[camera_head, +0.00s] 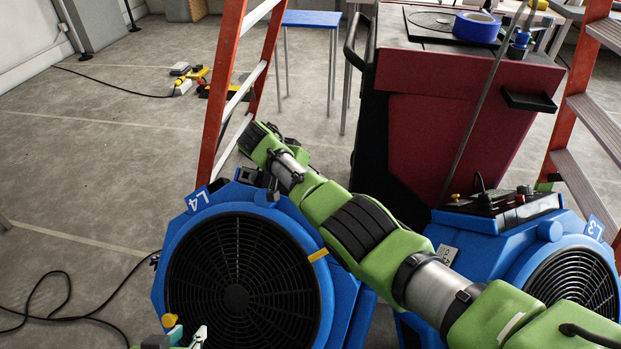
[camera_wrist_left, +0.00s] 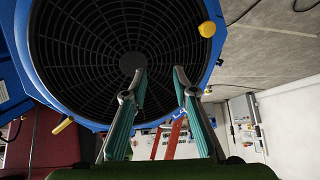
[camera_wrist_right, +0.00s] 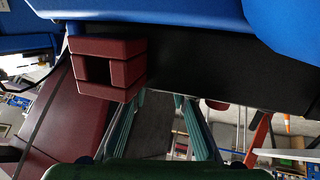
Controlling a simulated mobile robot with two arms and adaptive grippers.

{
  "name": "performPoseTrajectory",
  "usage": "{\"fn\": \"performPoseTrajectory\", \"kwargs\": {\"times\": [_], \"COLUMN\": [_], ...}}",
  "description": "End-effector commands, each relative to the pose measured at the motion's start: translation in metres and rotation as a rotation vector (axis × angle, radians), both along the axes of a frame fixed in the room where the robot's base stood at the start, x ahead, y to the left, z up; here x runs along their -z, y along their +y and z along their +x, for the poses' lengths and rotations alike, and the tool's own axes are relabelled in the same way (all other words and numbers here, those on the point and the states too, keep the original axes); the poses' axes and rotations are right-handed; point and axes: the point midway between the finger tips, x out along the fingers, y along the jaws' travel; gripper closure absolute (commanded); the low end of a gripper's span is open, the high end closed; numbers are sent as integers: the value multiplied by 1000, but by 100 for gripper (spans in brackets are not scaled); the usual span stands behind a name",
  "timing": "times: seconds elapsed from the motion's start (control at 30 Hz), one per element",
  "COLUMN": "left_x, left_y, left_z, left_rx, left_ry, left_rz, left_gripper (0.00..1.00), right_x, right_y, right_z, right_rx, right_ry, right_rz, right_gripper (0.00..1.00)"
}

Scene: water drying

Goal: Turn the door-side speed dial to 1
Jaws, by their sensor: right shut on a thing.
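The blue fan marked L4 (camera_head: 237,285) stands at lower centre in the head view, its round black grille facing me. My right arm reaches across to its top, and the arm hides most of its control panel and the dials. In the right wrist view my right gripper (camera_wrist_right: 163,98) has its fingertips at a black panel (camera_wrist_right: 225,70). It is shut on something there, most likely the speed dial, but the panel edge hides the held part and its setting. My left gripper (camera_head: 187,336) is open and empty low in front of the grille; it also shows in the left wrist view (camera_wrist_left: 160,72).
A second blue fan marked L3 (camera_head: 540,255) stands at right with a black control panel (camera_head: 503,202). A dark red cart (camera_head: 430,140) stands behind. Orange ladders (camera_head: 222,105) flank it. A black cable (camera_head: 60,300) lies on otherwise open floor at left.

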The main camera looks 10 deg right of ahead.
Motion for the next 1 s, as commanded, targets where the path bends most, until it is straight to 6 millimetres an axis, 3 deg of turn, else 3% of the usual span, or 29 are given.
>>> {"fn": "performPoseTrajectory", "kwargs": {"times": [0.5,0.53,0.6,1.0], "left_x": [-5,-5,-5,-5], "left_y": [-3,-3,-3,-3], "left_z": [8,8,8,8], "left_rx": [3,3,3,3], "left_ry": [-38,-38,-38,-39], "left_rz": [-8,-8,-8,-8], "left_gripper": [74,74,74,74], "right_x": [0,0,0,-6], "right_y": [0,0,0,0], "right_z": [0,0,0,0], "right_rx": [4,4,4,3], "right_ry": [3,3,3,0], "right_rz": [-2,-2,-2,-1], "right_gripper": [98,74,58,58]}}
